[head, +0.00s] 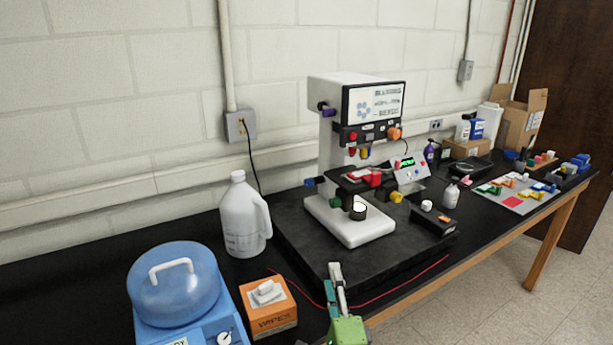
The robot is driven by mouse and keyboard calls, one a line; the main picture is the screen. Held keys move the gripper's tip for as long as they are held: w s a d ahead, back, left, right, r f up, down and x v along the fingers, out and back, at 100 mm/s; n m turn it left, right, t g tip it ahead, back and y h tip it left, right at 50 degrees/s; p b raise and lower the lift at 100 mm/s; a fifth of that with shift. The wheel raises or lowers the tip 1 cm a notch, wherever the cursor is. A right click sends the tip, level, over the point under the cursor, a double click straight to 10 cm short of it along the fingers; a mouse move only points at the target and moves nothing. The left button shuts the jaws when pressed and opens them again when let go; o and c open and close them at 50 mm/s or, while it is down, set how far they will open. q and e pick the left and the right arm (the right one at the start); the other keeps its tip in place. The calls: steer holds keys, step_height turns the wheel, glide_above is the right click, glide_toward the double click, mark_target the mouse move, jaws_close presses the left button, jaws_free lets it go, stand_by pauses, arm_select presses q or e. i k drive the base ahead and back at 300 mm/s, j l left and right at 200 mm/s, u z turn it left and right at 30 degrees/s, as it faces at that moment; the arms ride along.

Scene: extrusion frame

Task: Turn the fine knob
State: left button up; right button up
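A white microscope (352,160) with a front screen (376,100) stands on a black slab (300,235). It bears several coloured knobs: purple (324,107) and orange (395,133) high on the sides, blue (310,181), green (335,202) and yellow (396,196) lower down. No label that I can read shows which one is the fine knob. My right gripper (335,276), with a green body, is at the bottom middle, in front of the slab and well apart from the microscope. Its fingers point up, seen nearly edge-on, so their opening is unclear. My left gripper is out of view.
A white jug (243,215), a blue-lidded machine (175,285) and an orange wipes box (268,308) stand left of the slab. A red cord (410,277) runs along the front. A small black box (420,220), a bottle (451,196) and a coloured tray (517,194) are at right.

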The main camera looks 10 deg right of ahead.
mark_target(309, 182)
steer(key=i+l, duration=0.1)
steer(key=i, duration=0.95)
